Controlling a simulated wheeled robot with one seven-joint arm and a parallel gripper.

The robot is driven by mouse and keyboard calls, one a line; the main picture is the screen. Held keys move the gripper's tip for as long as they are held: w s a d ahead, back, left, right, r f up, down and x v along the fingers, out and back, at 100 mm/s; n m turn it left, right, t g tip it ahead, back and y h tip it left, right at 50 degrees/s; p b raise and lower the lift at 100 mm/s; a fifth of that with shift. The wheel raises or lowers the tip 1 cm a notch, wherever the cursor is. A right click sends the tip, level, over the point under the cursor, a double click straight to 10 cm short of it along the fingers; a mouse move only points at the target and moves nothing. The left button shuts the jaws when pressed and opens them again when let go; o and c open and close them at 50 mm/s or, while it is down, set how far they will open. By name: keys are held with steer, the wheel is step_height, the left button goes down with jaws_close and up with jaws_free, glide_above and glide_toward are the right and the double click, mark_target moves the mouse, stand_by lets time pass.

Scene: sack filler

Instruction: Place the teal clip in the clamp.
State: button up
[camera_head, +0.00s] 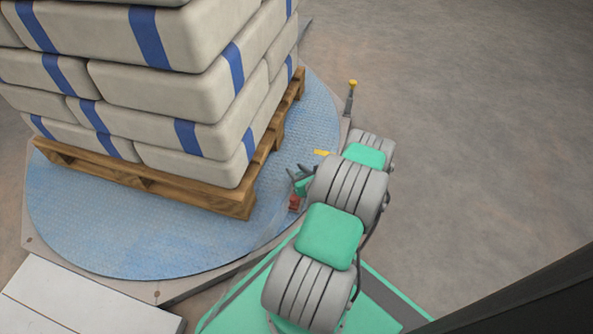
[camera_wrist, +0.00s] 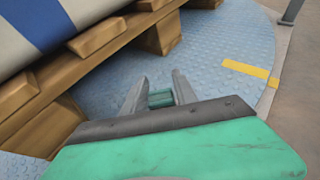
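The teal clip (camera_wrist: 161,99) is a small dark teal piece between the two grey fingers of my gripper (camera_wrist: 160,75) in the wrist view. Both of its ends meet the fingers, so the gripper looks shut on it. In the head view my gripper (camera_head: 298,171) hangs above the blue plate's right part, to the right of the pallet; the clip cannot be made out there. A small red piece (camera_head: 295,203) shows just below the gripper; I cannot tell what it is. I cannot identify a clamp in either view.
White sacks with blue bands (camera_head: 160,90) are stacked on a wooden pallet (camera_head: 150,184), close left of the gripper. The pallet stands on a round blue tread plate (camera_head: 100,240). A yellow-topped post (camera_head: 351,97) stands at the plate's edge. Grey floor on the right is clear.

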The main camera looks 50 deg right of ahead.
steer(key=shift+o, duration=1.3)
steer(key=p+v, duration=0.4)
steer(key=v, duration=0.8)
steer(key=shift+r+p, duration=0.2)
steer(key=shift+p, duration=0.1)
